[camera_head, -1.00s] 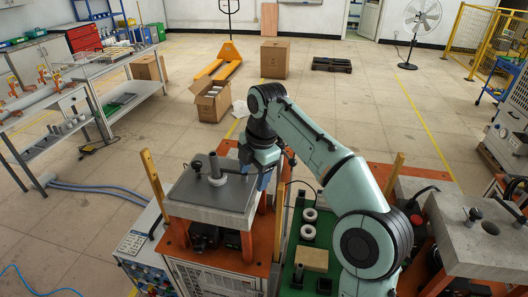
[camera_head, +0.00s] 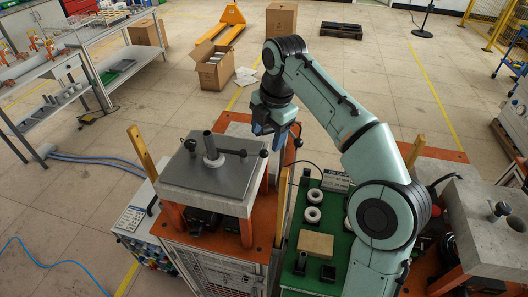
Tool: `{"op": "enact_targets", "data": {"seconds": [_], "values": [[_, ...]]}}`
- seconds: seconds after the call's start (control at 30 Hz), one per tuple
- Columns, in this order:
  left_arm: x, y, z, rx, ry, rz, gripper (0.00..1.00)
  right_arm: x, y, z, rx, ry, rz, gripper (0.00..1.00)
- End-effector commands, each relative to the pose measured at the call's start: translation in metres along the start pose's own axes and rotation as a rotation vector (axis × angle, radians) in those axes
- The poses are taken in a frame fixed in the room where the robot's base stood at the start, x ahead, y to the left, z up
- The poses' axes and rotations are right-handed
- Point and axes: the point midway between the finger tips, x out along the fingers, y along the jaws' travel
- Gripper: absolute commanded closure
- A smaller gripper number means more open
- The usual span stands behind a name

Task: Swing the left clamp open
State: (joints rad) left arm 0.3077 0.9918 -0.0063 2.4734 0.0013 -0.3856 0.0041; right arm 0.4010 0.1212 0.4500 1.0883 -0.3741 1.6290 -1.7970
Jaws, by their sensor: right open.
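The left heater (camera_head: 172,172) is a grey metal-topped block on an orange base at the lower middle. An upright dark post with a pale collar (camera_head: 214,159) stands on its top. The left clamp shows as a dark lever (camera_head: 232,152) reaching right from the post, with a black knob (camera_head: 263,153) near the plate's right edge. A second black knob (camera_head: 190,145) stands left of the post. My right gripper (camera_head: 272,131), with blue fingers, is open and empty above and beyond the lever's right end, apart from it. My left gripper is out of view.
A green board (camera_head: 309,273) with white rings (camera_head: 312,215) and a wooden block (camera_head: 315,245) lies right of the heater. Another grey heater block (camera_head: 478,242) stands at the right. Wooden posts rise beside the left heater.

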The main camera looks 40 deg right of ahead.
Motion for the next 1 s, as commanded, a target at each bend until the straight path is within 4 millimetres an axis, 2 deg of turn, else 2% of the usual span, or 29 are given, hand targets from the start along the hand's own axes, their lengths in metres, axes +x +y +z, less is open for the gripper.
{"op": "enact_targets", "data": {"seconds": [0.03,0.1,0.3,0.47,0.73,0.77,0.8,0.93,1.0], "values": [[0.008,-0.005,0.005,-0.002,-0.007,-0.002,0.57,0.016,-0.003,0.000,0.001,0.001,-0.007,0.36],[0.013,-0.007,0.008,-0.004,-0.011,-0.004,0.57,0.029,-0.002,0.000,0.001,0.001,-0.005,0.36],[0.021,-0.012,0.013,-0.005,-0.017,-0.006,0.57,0.054,-0.001,0.000,0.001,0.000,-0.001,0.36],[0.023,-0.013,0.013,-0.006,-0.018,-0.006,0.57,0.062,0.000,0.000,0.002,0.000,0.002,0.36],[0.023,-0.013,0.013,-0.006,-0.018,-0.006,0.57,0.062,0.001,0.000,0.001,0.000,0.002,0.36],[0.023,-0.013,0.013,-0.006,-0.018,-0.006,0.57,0.062,0.001,0.000,0.001,0.000,0.002,0.43],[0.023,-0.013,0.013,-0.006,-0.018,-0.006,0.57,0.062,0.001,0.000,0.001,0.000,0.002,0.56],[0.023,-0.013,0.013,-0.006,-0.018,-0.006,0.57,0.062,0.001,0.000,0.000,0.000,0.002,0.97],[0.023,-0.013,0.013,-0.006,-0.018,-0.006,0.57,0.062,0.001,0.000,0.000,0.001,0.002,0.99]]}}
